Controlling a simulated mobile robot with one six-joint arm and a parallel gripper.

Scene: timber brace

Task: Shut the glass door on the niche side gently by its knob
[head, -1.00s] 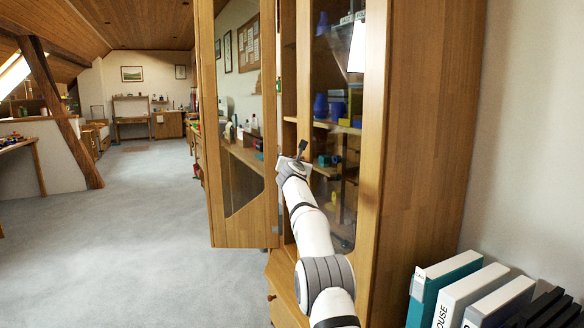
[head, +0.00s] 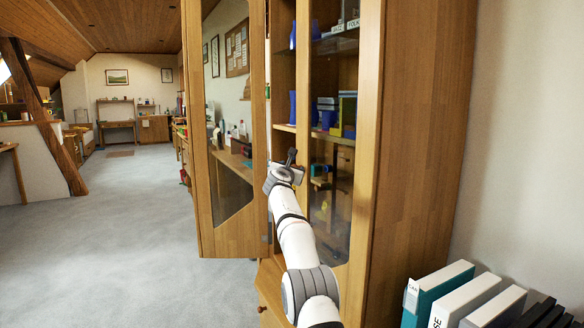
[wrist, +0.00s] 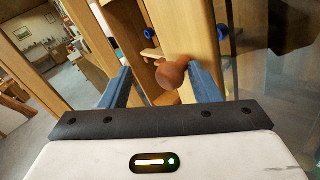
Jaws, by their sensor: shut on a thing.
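A tall wooden cabinet has two glass doors. The right glass door (head: 332,210) has a wooden frame, and the wrist view shows its round brown knob (wrist: 172,76) on its upright. My gripper (head: 288,160) is at this door's left edge in the head view. The knob itself is hidden in the head view. The left glass door (head: 228,130) stands wide open, swung out to the left.
Shelves inside the cabinet hold blue containers (head: 327,112) and other small things. Binders (head: 437,295) stand at the lower right, near the white wall. Grey carpet (head: 120,230) lies open on the left, with a slanted timber brace (head: 45,120) beyond it.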

